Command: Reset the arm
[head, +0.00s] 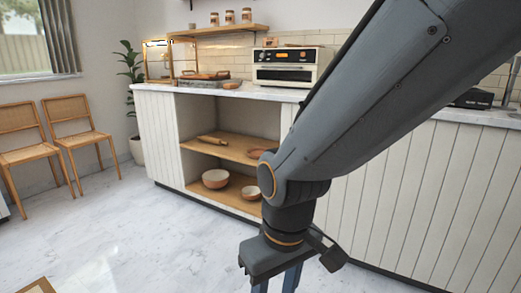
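My arm comes in from the upper right and bends downward in front of the counter. My gripper (276,285) hangs at the bottom of the head view, pointing down over the floor. Its two fingers are apart, with a gap between them. The fingertips are cut off by the lower picture edge, and I see nothing held in the part that shows.
A white panelled counter (156,137) stands behind my arm, with open shelves holding bowls (215,179) and a rolling pin (213,140). An oven (286,67) stands on top. Two chairs (80,133) are at left. The marble floor (130,225) at left is mostly clear.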

